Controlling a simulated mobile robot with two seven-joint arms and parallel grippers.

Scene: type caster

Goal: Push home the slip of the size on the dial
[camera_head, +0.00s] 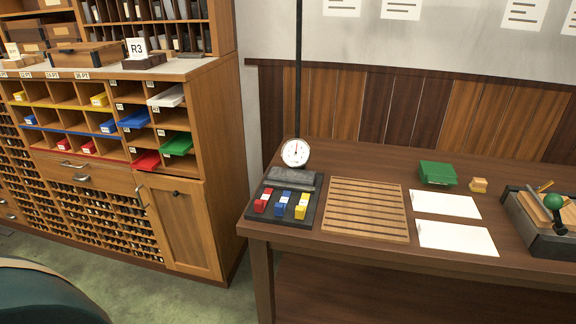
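In the cabinet's pigeonholes (130,90) sit coloured slips. A white slip (167,96), a blue slip (134,119), a green slip (178,143) and a red slip (146,160) stick out at the right columns. Smaller yellow (99,99), blue (108,126) and red (89,148) slips sit to their left. The slips' size labels are unreadable. Neither gripper is in view.
Red (262,200), blue (282,204) and yellow (302,206) blocks lie in the dark tray. A slatted wooden board (365,208), green box (437,174), white sheets (456,238) and a green-knobbed device (552,203) share the table (480,284). Green floor separates cabinet and table.

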